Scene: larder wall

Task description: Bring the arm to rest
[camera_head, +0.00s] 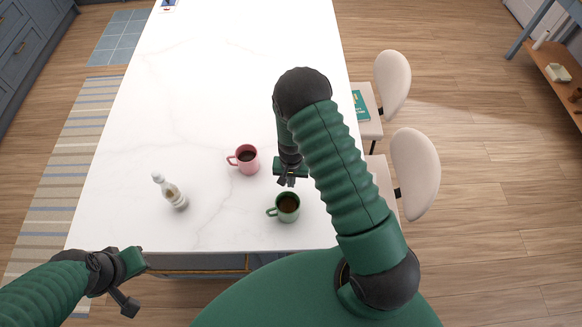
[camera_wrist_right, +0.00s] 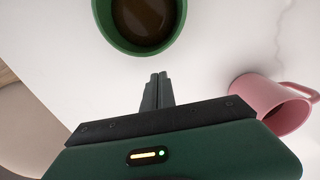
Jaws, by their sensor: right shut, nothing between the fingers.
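My right arm reaches out over the white table (camera_head: 200,110) from the right. My right gripper (camera_head: 286,183) is shut and empty, pointing down above the table just behind the green mug (camera_head: 288,208). In the right wrist view the shut fingers (camera_wrist_right: 157,88) show beside the green mug (camera_wrist_right: 118,45), apart from it in the picture. My left gripper (camera_head: 130,285) is at the lower left, off the table's front edge; its fingers are too unclear to tell their opening.
A pink mug (camera_head: 247,161) with dark liquid stands left of my right gripper, also in the right wrist view (camera_wrist_right: 268,103). Two pale chairs (camera_head: 415,172) line the right side.

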